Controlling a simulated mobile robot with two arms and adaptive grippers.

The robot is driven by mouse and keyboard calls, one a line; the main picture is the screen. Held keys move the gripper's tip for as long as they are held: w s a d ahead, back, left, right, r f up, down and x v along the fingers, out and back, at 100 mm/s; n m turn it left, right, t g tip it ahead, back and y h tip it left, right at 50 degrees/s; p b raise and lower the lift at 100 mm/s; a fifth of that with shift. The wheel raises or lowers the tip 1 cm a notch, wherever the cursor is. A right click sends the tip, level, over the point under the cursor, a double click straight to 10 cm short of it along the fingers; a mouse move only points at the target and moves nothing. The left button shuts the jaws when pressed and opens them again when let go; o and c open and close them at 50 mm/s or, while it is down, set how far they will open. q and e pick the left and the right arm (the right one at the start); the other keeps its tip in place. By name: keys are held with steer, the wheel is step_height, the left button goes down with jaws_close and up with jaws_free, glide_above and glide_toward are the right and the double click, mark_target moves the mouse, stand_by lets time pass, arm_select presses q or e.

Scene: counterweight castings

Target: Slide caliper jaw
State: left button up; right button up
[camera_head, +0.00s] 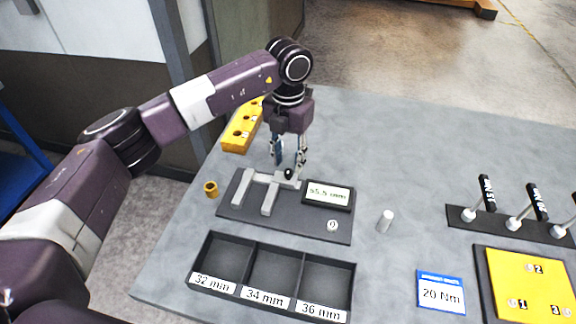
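The grey caliper lies on a dark base plate (285,222), with two jaws, a fixed one (242,188) at left and a sliding one (269,198) at right, a gap between them. A small black knob (288,174) sits on the slider. The display (328,194) appears to read 55.5 mm. A round button marked 0 (332,225) is on the plate. My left gripper (288,164) points down at the knob, its two fingers apart on either side of it; I cannot tell whether they touch it. My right gripper is not in view.
In front is a black three-compartment tray (250,268) labelled 32, 34 and 36 mm. A brass bushing (211,189) stands left, a white cylinder (385,221) right, a yellow holed block (242,130) behind. Torque tools (515,222) and a yellow board (530,285) are at far right.

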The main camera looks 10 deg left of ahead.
arm_select(q)
step_height(320, 180, up, 9)
stand_by(0.3)
